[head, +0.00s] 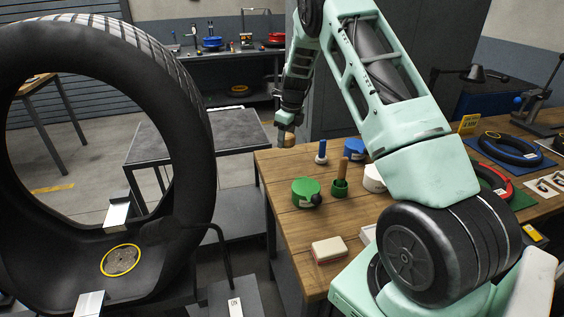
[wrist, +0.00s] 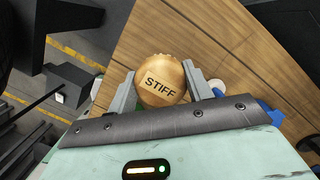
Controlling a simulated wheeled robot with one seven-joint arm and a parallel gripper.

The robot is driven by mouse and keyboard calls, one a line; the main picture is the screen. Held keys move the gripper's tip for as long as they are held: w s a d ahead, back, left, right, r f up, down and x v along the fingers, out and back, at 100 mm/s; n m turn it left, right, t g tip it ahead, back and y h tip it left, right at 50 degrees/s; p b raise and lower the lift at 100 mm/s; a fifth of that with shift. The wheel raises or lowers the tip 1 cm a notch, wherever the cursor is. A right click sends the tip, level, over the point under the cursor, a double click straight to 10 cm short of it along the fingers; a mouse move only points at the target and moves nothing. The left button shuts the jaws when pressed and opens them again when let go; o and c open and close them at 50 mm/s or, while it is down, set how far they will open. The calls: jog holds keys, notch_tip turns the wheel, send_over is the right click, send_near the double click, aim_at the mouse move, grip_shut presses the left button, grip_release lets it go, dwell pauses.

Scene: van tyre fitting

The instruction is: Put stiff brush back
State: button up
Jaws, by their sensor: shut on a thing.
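The stiff brush (wrist: 160,80) shows in the wrist view as a round wooden top marked "STIFF". It sits between the two fingers of my gripper (wrist: 160,88), which is shut on it. In the head view my gripper (head: 286,126) holds the brush (head: 286,140) near the far left corner of the wooden bench (head: 290,220), seemingly above it. The brush's lower end is not clear. A green holder (head: 340,188) with a wooden handle standing in it is on the bench, to the right of and nearer than my gripper.
Green (head: 305,190), blue (head: 354,147) and white (head: 373,179) round containers stand on the bench, with a small blue-based item (head: 321,155). A red-and-white block (head: 329,250) lies nearer. A big tyre (head: 190,130) with a yellow-ringed patch (head: 121,260) stands left. Bench space left of the green container is clear.

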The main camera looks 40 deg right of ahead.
aim_at(284, 168)
notch_tip(284, 168, down, 10)
jog(key=shift+w+r+p, duration=0.1)
jog(key=shift+w+p, duration=0.05)
jog(key=shift+p, duration=1.1)
jog(key=o, duration=1)
jog(key=r+b, duration=0.1)
jog(key=r, duration=0.3)
jog(key=s+r+b, duration=0.1)
jog(key=r, duration=0.3)
jog(key=r+b, duration=0.1)
jog(key=r, duration=0.3)
jog(key=shift+s+d, duration=0.35)
jog(key=shift+s, duration=0.05)
